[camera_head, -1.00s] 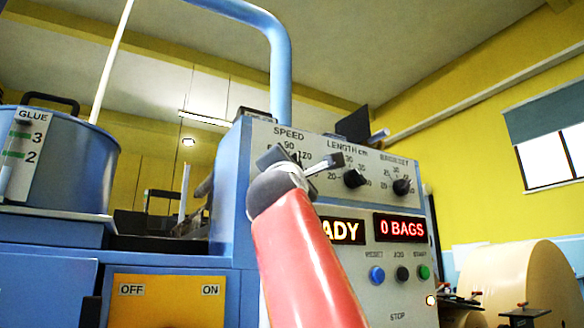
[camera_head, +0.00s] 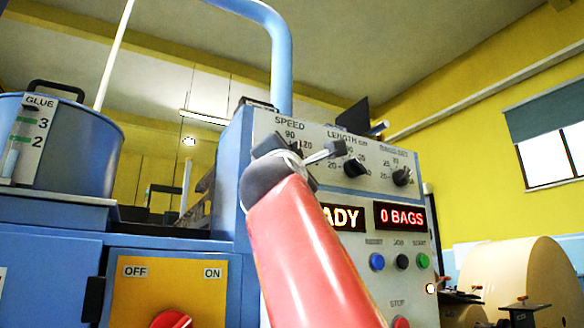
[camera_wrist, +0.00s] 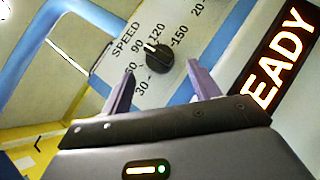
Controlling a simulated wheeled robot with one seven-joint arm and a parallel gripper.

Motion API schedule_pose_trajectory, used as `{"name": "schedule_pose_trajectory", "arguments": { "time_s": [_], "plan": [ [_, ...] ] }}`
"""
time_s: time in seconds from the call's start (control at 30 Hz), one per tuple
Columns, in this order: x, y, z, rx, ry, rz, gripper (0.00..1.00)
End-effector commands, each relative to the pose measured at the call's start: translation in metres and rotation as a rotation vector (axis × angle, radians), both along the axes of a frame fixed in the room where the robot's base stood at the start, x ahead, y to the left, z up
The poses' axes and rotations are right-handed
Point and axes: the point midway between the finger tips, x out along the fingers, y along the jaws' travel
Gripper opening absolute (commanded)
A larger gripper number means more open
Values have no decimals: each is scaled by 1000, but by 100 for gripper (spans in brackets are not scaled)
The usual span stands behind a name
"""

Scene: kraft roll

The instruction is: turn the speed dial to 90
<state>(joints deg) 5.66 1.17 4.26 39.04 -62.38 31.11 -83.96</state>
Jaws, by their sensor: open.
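The speed dial (camera_wrist: 160,60) is a round black knob with a white mark on the light panel. In the wrist view its mark points up and left, roughly between 90 and 120; the exact reading is hard to tell. In the head view my gripper and red arm hide the dial, and the SPEED label (camera_head: 289,123) shows above them. My gripper (camera_wrist: 162,68) is open, its two fingers apart on either side of the dial in the wrist view. Whether they touch it cannot be seen. My gripper (camera_head: 302,154) also shows before the panel in the head view.
The length dial (camera_head: 354,167) and another dial (camera_head: 402,176) sit right of it. Below are the lit display (camera_head: 400,216) and several buttons. A blue glue pot (camera_head: 80,150) stands at left, a yellow OFF/ON plate (camera_head: 170,292) below. A paper roll (camera_head: 510,275) is at right.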

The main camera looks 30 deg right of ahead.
Motion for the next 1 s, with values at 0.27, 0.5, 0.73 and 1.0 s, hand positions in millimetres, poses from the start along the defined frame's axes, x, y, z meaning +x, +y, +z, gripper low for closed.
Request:
{"name": "schedule_pose_trajectory", "arguments": {
  "time_s": [0.27, 0.5, 0.73, 1.0],
  "plan": [
    [-25, 17, -19, -1, 0, 0, 61],
    [-27, 18, -19, 0, 1, -1, 61],
    [-27, 18, -19, 0, 1, -1, 61],
    [-27, 18, -19, 0, 0, 0, 61]
  ]
}}
